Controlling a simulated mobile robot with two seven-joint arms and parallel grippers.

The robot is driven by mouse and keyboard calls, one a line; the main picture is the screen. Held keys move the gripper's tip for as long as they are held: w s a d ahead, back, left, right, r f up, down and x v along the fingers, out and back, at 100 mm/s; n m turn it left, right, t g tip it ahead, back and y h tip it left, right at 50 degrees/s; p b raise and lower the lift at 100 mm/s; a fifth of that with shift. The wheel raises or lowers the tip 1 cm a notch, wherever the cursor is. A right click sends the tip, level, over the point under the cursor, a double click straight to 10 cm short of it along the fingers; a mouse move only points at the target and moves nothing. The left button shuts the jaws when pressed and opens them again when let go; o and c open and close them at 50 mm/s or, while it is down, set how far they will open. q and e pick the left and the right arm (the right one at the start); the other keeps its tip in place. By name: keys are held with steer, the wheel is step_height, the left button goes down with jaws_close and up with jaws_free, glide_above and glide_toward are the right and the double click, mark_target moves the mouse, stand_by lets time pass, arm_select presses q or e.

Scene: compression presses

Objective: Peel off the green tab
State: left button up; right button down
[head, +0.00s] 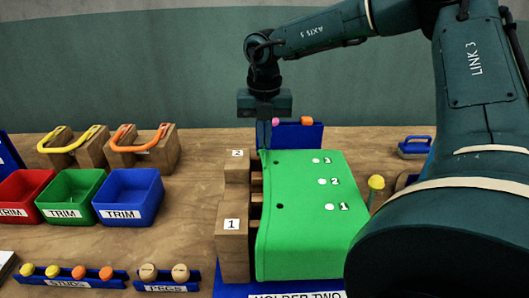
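A green sheet (300,225) lies over the wooden holder (233,225) with white dots and dark holes on its top. A small green tab (264,157) stands at the sheet's far left corner. My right gripper (265,147) points down over this tab, its fingertips at or just above it. The fingers look close together from this side, and I cannot tell whether they grip the tab. My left gripper is not in view.
Red (25,190), green (72,192) and blue (128,195) TRIM bins stand at left. Wooden blocks with yellow (70,140) and orange (138,140) handles stand behind them. A blue rack (300,136) is behind the sheet. A yellow knob (376,183) stands right.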

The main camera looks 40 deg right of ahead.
steer(key=shift+r, duration=0.25)
stand_by(0.3)
steer(key=shift+r+p, duration=1.55)
steer(key=shift+r, duration=1.3)
